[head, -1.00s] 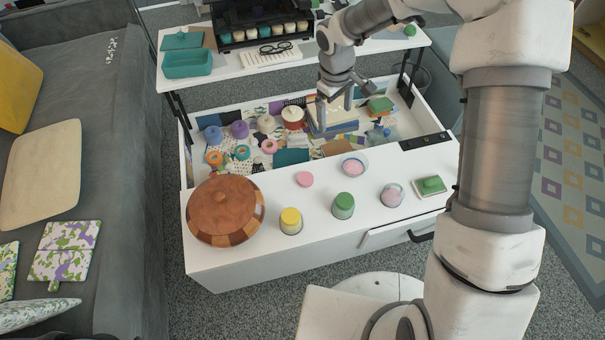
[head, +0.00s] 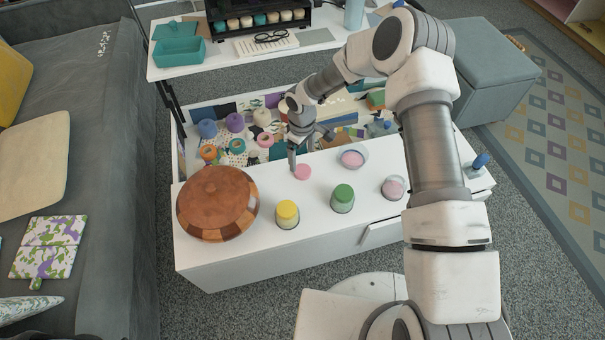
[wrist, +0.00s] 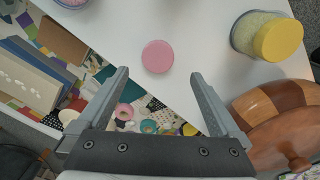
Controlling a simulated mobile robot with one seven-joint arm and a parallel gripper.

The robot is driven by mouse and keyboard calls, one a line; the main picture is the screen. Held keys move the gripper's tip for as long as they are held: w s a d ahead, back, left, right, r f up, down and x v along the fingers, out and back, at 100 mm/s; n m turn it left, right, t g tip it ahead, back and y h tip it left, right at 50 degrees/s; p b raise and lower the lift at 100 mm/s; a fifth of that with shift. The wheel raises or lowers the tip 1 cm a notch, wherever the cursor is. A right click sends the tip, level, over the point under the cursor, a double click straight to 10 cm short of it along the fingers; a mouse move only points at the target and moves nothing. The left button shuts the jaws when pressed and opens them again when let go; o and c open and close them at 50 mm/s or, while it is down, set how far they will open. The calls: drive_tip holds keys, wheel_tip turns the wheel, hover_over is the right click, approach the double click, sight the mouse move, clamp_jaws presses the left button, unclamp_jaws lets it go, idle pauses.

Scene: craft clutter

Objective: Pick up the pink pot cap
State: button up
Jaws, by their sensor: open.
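The pink pot cap (head: 303,172) is a small flat round disc lying on the white top of the low cabinet. In the wrist view the pink cap (wrist: 158,57) lies beyond the fingertips, roughly centred between them. My gripper (head: 297,168) is open and empty, just left of and above the cap in the head view. In the wrist view its two fingers (wrist: 160,80) are spread wide, with the cabinet's edge and the open drawer beneath them.
A wooden lidded bowl (head: 218,203), a yellow-capped pot (head: 287,214) and a green-capped pot (head: 342,199) stand on the cabinet top (head: 255,245). Pots with pink contents (head: 352,158) stand to the right. Behind, an open compartment holds yarn, tape rolls and papers.

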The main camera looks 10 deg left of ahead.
sight(302, 170)
drive_tip(key=f+b, duration=0.1)
drive_tip(key=f, duration=0.4)
drive_tip(key=f+b, duration=0.1)
drive_tip(key=f, duration=0.1)
drive_tip(key=shift+w+a+f+b, duration=0.15)
drive_tip(key=shift+w+f+b, duration=0.1)
drive_tip(key=shift+b, duration=0.1)
drive_tip(key=c, duration=1.3)
drive_tip(key=shift+r, duration=0.15)
